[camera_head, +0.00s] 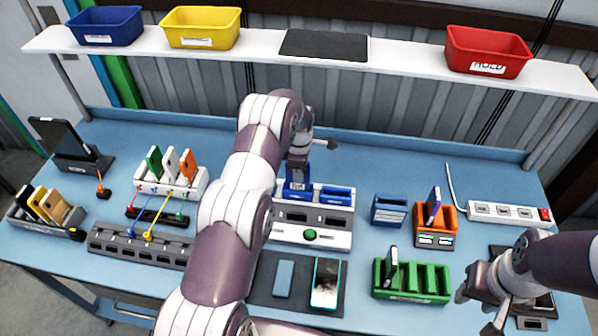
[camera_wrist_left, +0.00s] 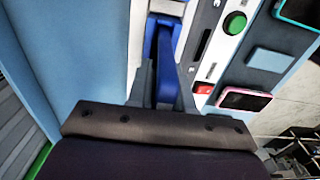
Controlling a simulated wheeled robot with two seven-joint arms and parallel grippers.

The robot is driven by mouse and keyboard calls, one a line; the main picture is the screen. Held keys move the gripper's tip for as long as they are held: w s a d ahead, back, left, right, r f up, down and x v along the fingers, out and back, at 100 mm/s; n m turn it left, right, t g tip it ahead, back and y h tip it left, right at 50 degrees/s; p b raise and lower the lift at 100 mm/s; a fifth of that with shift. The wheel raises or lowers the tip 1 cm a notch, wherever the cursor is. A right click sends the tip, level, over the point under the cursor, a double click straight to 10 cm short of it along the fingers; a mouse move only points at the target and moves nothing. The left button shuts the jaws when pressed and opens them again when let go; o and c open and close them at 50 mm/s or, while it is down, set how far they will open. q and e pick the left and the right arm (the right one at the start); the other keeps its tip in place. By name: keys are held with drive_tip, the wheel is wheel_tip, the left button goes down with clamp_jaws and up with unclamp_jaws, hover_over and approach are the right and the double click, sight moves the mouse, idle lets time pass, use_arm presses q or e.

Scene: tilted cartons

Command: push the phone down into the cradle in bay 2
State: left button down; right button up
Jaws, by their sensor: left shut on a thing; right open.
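My left gripper (camera_head: 298,158) is at the back of a white test fixture (camera_head: 325,238) with a green button. In the left wrist view its fingers (camera_wrist_left: 163,88) are shut on a blue upright piece (camera_wrist_left: 165,60). This piece (camera_head: 297,179) stands up from the fixture in the head view. I cannot tell if it is a phone or a lid. A blue part (camera_head: 337,196) lies flat to its right. I see no bay number clearly. My right gripper (camera_head: 478,309) is open and empty at the front right.
A teal-edged phone (camera_head: 325,284) and a blue slab (camera_head: 284,278) lie on a dark mat. A pink-edged phone (camera_wrist_left: 245,99) shows in the wrist view. A green rack (camera_head: 412,292) and an orange holder (camera_head: 447,222) stand right of the fixture. My left arm hides the centre left.

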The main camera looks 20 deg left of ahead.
use_arm(q)
drive_tip(key=shift+f+b, duration=0.55)
drive_tip(key=shift+f, duration=0.05)
idle(0.4)
idle(0.3)
drive_tip(key=c, duration=0.5)
unclamp_jaws()
drive_tip(key=shift+c, duration=0.2)
drive_tip(key=shift+r+p, duration=1.7)
drive_tip(key=shift+r, duration=1.8)
